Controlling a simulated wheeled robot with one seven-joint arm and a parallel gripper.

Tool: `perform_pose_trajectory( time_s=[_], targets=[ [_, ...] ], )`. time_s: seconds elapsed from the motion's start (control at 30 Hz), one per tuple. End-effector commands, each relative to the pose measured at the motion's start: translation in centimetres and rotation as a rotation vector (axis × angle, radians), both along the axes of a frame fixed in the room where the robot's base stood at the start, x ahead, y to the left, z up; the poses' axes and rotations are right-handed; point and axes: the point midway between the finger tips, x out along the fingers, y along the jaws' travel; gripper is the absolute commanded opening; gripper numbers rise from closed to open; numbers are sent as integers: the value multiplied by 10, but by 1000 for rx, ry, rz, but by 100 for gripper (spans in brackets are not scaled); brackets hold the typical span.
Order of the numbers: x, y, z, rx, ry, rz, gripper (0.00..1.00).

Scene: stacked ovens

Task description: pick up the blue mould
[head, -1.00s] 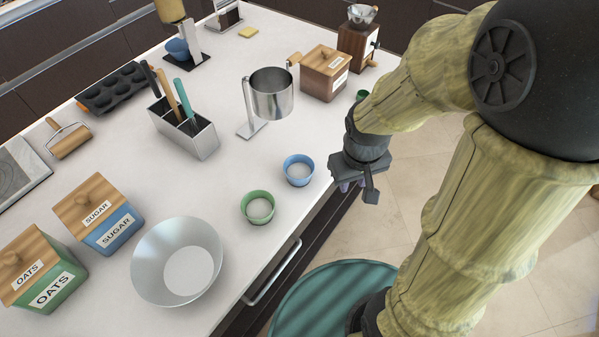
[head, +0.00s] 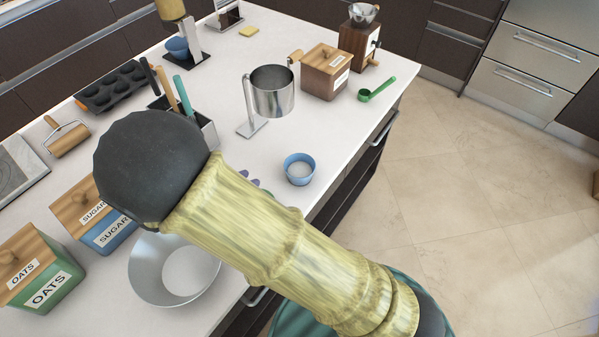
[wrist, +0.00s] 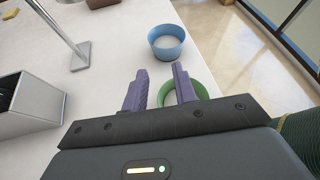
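The blue mould (head: 299,169) is a small round blue cup with a pale inside, upright on the white counter near its front edge. It also shows in the wrist view (wrist: 166,45), beyond my fingertips and apart from them. My gripper (wrist: 161,72) has two purple fingers, spread apart with nothing between them. In the head view only the purple fingertips (head: 250,179) show, left of the blue mould; my arm hides the rest.
A metal cup on a stand (head: 272,95) stands behind the blue mould. A utensil holder (wrist: 25,105) is at the left in the wrist view. A metal bowl (head: 150,285) and a green scoop (head: 376,89) are on the counter. The counter right of the mould is clear.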

Motion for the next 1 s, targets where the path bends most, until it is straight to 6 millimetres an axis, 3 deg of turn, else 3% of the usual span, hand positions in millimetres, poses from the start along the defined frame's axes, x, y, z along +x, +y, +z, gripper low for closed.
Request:
perform_pose_trajectory(
  time_s=[0.03, 0.13, 0.47, 1.0],
  targets=[
    [-3, 11, -1, -32, -9, 43, 28],
    [-4, 20, 1, -61, -18, 79, 28],
    [-3, 18, 0, -61, -18, 78, 28],
    [51, -39, -30, -64, -16, 74, 28]
  ],
)
